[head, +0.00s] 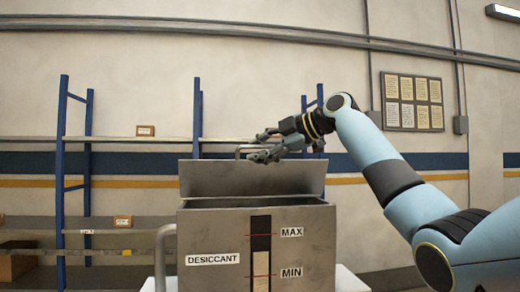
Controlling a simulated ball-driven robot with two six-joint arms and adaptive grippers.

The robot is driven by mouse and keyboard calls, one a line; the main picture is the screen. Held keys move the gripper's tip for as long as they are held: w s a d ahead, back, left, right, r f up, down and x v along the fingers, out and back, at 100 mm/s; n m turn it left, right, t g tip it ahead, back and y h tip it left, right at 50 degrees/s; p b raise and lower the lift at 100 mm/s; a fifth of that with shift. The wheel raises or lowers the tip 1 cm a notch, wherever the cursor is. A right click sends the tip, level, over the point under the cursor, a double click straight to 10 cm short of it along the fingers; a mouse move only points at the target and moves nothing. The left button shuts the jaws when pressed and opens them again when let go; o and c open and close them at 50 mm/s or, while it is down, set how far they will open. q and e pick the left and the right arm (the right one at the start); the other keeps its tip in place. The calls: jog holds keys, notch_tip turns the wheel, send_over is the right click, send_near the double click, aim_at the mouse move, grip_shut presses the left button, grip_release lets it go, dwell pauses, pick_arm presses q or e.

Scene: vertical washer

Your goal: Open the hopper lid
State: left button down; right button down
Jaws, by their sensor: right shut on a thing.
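The metal hopper (215,235) stands upright in the middle of the head view. Its front bears a DESICCANT label and a dark level strip with MAX and MIN marks. The hopper lid (205,180) is raised at a steep tilt above the box's top. A bar handle (238,151) shows at the lid's upper edge. My right gripper (258,147) reaches in from the right and is shut on the handle, its fingers partly covering it. The hopper's inside cannot be seen from this height. My left gripper is not in view.
Blue-post shelving (62,180) with small boxes stands against the back wall. A grey curved rail (161,255) rises at the hopper's left side. A notice board (412,102) hangs at the upper right. The air above and left of the lid is free.

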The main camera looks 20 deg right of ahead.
jog(key=c, duration=1.4)
grip_release()
jog(key=shift+w+f, duration=0.1)
jog(key=shift+w, duration=0.05)
jog(key=v, duration=1.2)
